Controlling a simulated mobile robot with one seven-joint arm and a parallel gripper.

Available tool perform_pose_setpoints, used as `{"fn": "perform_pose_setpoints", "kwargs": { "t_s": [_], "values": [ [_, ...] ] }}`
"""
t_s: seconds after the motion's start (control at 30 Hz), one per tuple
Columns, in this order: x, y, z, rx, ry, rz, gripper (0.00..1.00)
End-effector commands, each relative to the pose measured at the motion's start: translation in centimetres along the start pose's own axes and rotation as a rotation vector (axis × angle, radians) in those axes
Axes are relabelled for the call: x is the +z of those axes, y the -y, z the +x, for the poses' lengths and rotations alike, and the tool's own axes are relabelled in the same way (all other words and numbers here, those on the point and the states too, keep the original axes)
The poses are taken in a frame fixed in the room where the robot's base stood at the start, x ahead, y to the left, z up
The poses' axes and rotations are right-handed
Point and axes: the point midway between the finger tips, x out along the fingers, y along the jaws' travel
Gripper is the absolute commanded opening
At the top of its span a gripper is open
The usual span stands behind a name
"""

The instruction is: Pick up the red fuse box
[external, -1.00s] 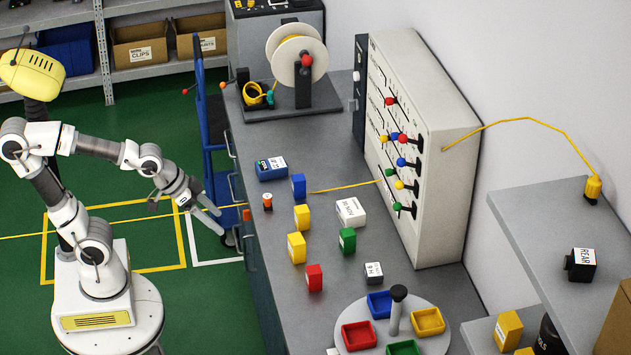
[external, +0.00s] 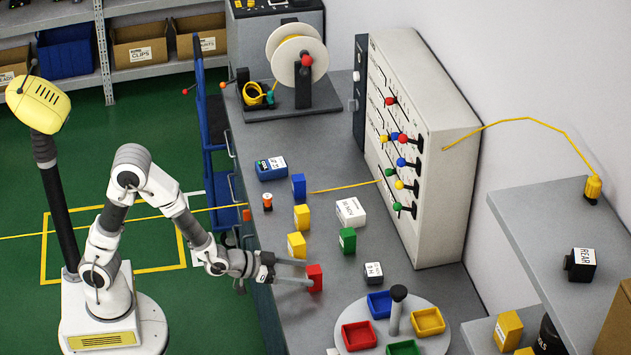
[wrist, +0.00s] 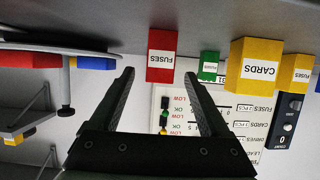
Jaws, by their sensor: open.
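The red fuse box (external: 315,278) stands upright on the grey bench near its left edge in the external view. In the wrist view the red fuse box (wrist: 160,56) carries a white label reading FUSES and appears upside down, between the lines of the two fingers. My gripper (external: 294,273) is open and level, reaching in from the left over the bench edge. Its fingertips are at the red box in the external view; whether they touch it I cannot tell. In the wrist view my gripper (wrist: 158,78) has nothing between its fingers.
A yellow box (external: 297,245) stands just behind the red box, and a green box (external: 347,240) to its right. A white-labelled dark box (external: 373,273) and a round turntable (external: 440,345) with coloured trays are to the right. The bench (external: 330,130) holds a cable reel further back.

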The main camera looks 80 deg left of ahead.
Motion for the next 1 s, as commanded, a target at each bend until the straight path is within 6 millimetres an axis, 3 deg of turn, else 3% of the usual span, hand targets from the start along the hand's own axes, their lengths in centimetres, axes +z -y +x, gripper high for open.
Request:
{"fn": "perform_pose_setpoints", "kwargs": {
  "t_s": [0.23,0.53,0.87,1.0],
  "values": [
    [0.1,0.0,2.1,0.000,0.000,0.000,0.80],
    [0.1,0.0,6.5,-0.001,0.000,0.000,0.80],
    [0.0,0.0,7.2,0.000,0.000,-0.001,0.80],
    [0.0,0.0,7.2,0.000,0.000,-0.001,0.58]
  ]
}}
